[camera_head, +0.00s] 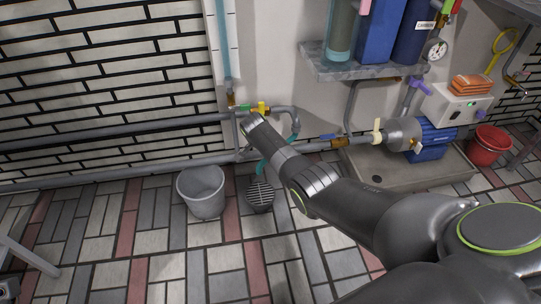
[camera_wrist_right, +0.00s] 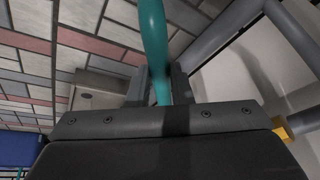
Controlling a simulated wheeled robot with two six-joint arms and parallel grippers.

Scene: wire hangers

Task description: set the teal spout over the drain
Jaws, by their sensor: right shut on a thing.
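The teal spout (camera_wrist_right: 153,40) runs up through the right wrist view as a curved tube. My right gripper (camera_wrist_right: 160,88) is shut on it, with one finger on each side. In the head view my right arm reaches in from the lower right to the wall pipes and hides the gripper's fingers. A teal curved piece (camera_head: 261,168) shows just left of the arm, above the round drain grate (camera_head: 259,195) in the floor. Its lower end seems to be near the drain's back edge, but I cannot tell how well it lines up. My left gripper is not in view.
A grey bucket (camera_head: 202,190) stands on the tiles left of the drain. Grey pipes (camera_head: 110,133) run along the wall, with a yellow valve handle (camera_head: 262,108) near my wrist. A pump (camera_head: 404,133) on a plinth and a red bucket (camera_head: 488,145) are right.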

